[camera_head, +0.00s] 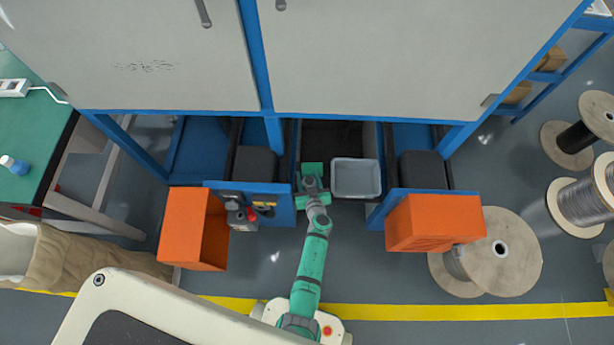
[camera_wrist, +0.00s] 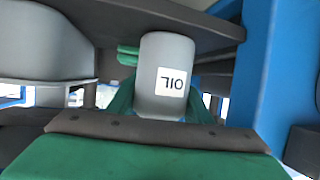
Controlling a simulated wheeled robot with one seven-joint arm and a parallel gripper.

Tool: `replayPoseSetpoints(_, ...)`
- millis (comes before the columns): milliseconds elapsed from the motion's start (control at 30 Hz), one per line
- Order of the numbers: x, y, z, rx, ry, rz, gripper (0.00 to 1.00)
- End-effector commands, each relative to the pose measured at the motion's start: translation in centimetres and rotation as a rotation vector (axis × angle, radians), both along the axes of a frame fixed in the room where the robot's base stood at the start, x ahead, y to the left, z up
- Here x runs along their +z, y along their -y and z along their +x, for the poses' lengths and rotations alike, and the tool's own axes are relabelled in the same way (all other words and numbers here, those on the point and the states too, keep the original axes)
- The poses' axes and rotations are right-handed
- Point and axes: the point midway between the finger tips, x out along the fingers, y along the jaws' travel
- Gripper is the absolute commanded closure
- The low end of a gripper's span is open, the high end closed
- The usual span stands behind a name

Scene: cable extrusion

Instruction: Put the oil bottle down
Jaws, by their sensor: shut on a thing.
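The oil bottle (camera_wrist: 150,75) is a grey cylinder with a white label in the wrist view, where the word OIL appears upside down. My gripper (camera_wrist: 160,112) is shut on it, with green jaw parts in front of and behind it. The bottle's upper end in the picture overlaps a dark flat surface (camera_wrist: 210,28); I cannot tell whether they touch. In the head view my gripper (camera_head: 313,184) is in the gap under the large cabinet, just left of a grey bin. The bottle cannot be made out there.
The grey bin (camera_head: 356,179) also shows at the left of the wrist view (camera_wrist: 40,45). A blue post (camera_wrist: 270,75) stands close on the right there. Orange boxes (camera_head: 187,230) (camera_head: 434,222) flank my arm. A grey device with a red top (camera_head: 243,218) sits left of my gripper.

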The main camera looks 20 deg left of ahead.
Motion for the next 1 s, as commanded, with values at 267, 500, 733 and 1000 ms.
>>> replayPoseSetpoints(267,-0.3,0.0,0.0,0.000,0.000,0.001,0.36)
replayPoseSetpoints(500,-0.2,0.0,0.0,0.000,0.000,0.001,0.36)
replayPoseSetpoints(733,0.5,0.4,-1.1,0.000,0.001,0.003,0.36)
replayPoseSetpoints(1000,2.3,2.7,-4.9,-0.003,-0.001,0.001,0.36)
